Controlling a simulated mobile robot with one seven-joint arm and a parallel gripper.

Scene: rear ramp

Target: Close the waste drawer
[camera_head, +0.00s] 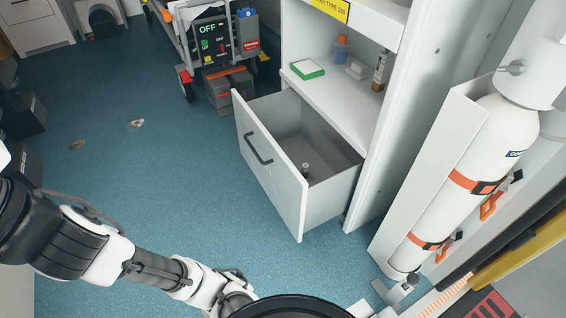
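The waste drawer (272,182) is pulled out of the bottom of a white cabinet (349,122). Its front is pale grey-white with a dark bar handle (257,149), and it faces left and toward me. Its grey inside is visible and looks mostly empty, with a small dark upright item (306,169) near the front panel. My arm reaches in from the left along the bottom of the picture, below the drawer and apart from it. The fingertips of my gripper do not show; the arm's end runs behind a dark round shape at the bottom edge.
A white gas cylinder (474,177) with orange straps stands at the right. A wheeled stretcher (186,50) and a box marked OFF (214,52) are behind the drawer. Shelves above hold a green-and-white box (307,69) and bottles. The blue floor (160,165) left of the drawer is clear.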

